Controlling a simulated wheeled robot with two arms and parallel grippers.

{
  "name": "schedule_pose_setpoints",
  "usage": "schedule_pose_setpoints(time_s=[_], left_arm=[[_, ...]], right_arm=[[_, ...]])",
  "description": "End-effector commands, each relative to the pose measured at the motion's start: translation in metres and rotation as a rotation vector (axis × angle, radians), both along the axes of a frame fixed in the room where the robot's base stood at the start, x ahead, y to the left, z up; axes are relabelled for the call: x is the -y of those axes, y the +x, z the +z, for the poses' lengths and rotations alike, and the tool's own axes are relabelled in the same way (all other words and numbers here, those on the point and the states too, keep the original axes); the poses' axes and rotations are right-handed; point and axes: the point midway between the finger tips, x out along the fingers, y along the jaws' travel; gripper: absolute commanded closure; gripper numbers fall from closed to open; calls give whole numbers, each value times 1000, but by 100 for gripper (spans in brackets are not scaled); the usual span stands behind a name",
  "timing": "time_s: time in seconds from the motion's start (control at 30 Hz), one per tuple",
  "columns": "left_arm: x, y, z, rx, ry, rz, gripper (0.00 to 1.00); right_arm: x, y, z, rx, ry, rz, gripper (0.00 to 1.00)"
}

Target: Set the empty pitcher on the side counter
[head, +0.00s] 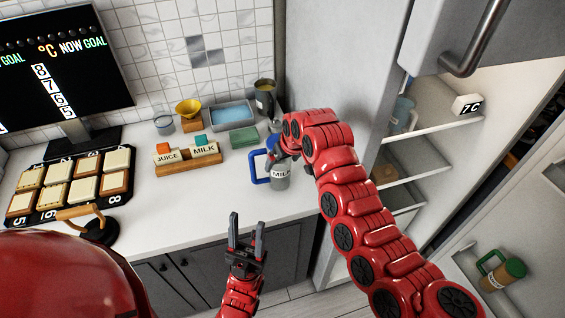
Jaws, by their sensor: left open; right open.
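A grey pitcher (281,181) with a blue handle and a MILK label stands upright on the white counter (185,205), near its right end. I cannot see whether it is empty. My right gripper (281,154) reaches down at the top of this pitcher. It is open, and its fingers are partly hidden by my own red arm. I cannot tell whether it touches the pitcher. My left gripper (246,222) is open and empty, pointing up in front of the counter's front edge, below the pitcher in the picture.
JUICE and MILK blocks (205,149), a blue tray (233,115), a yellow funnel (188,108) and a metal canister (265,97) stand behind. A numbered tile board (72,183) and screen (60,65) are left. The open fridge (425,128) is right; a green-handled pitcher (502,272) sits in its door.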

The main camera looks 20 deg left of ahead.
Motion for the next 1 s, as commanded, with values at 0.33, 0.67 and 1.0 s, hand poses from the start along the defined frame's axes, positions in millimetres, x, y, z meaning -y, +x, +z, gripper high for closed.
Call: schedule_pose_setpoints(time_s=[0.33, 0.67, 1.0], left_arm=[[0, 0, -41, 0, 0, 0, 50], [0, 0, -46, 0, 0, 0, 50], [0, 0, -46, 0, 0, 0, 50]], right_arm=[[20, -16, 59, 8, 6, -3, 0], [33, -28, 102, -1, 1, -2, 0], [33, -29, 103, -3, 1, -1, 0]])
